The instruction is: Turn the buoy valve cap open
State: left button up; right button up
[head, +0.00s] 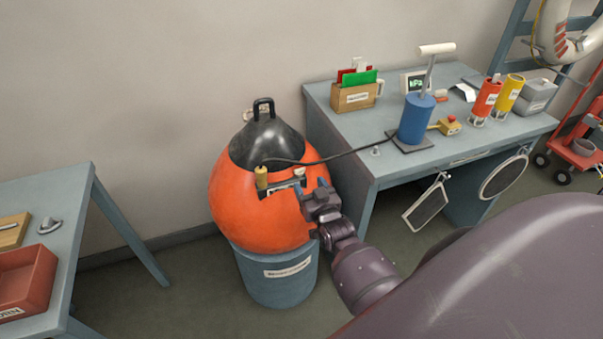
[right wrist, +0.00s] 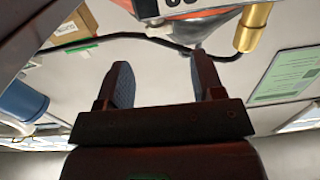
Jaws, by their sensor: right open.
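The orange buoy (head: 235,215) with a black top (head: 265,140) rests upright on a blue-grey drum (head: 280,285). On its front are a brass cylinder (head: 261,177) joined to a black hose and a small pale cap-like piece (head: 299,172). My right gripper (head: 311,188) is open and empty at the buoy's right front, just below the pale piece and apart from it as far as I can tell. In the right wrist view the open fingers (right wrist: 163,80) show with the brass cylinder (right wrist: 252,28) beyond them. My left gripper is out of view.
A black hose (head: 345,153) runs from the buoy to a blue hand pump (head: 417,118) on the grey workbench (head: 345,130) at right. A wooden box (head: 354,97) and coloured cylinders stand there. Another table (head: 65,220) with a red tray (head: 30,278) is at left.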

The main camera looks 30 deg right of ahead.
aim_at(300, 170)
jog(key=shift+x, duration=3.05)
jog(key=c, duration=0.9)
